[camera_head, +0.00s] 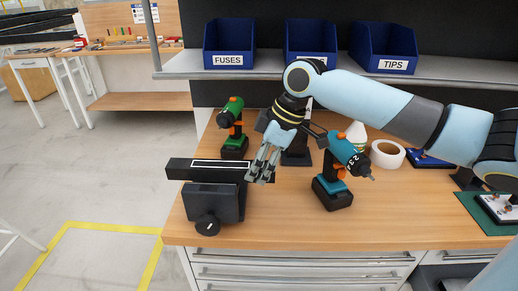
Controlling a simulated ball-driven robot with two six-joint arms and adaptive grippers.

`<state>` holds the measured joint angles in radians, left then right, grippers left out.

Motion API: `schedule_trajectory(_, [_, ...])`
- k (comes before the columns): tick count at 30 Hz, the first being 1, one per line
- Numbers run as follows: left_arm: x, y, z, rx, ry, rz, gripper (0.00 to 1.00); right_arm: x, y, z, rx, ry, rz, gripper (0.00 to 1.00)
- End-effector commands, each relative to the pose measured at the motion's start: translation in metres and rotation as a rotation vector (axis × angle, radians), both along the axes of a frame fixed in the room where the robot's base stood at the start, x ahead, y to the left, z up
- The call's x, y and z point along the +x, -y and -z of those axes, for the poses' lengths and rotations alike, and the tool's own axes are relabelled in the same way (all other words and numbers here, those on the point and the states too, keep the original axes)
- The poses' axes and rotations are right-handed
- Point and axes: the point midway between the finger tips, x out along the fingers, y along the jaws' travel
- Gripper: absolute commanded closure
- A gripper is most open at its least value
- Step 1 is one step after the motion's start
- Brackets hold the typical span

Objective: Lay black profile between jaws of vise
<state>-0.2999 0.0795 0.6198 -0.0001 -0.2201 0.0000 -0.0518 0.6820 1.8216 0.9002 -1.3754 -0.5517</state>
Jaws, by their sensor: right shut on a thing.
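The black profile (179,170) is a long dark bar lying roughly level, left to right, across the top of the vise. The vise (214,204) is a dark grey block with a round black knob at its front, near the table's left front corner. A thin white outline shows along the bar's top. I cannot tell whether the bar is down between the jaws or just above them, as the jaws are mostly hidden. My right gripper (262,168) points down, shut on the profile near its right end. My left gripper is not in view.
A green drill (233,128) stands behind the vise and a teal drill (337,172) stands to its right. A tape roll (387,154) lies further right. Blue bins (230,44) stand on the shelf above. The table front between vise and teal drill is clear.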

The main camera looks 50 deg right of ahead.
Motion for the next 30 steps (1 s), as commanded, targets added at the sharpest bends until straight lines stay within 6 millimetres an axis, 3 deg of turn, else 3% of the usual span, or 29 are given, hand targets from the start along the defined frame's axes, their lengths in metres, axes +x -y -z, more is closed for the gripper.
schedule_trajectory(30, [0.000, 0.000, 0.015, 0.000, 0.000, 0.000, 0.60, 0.000, 0.000, 0.026, -0.001, 0.001, -0.001, 1.00])
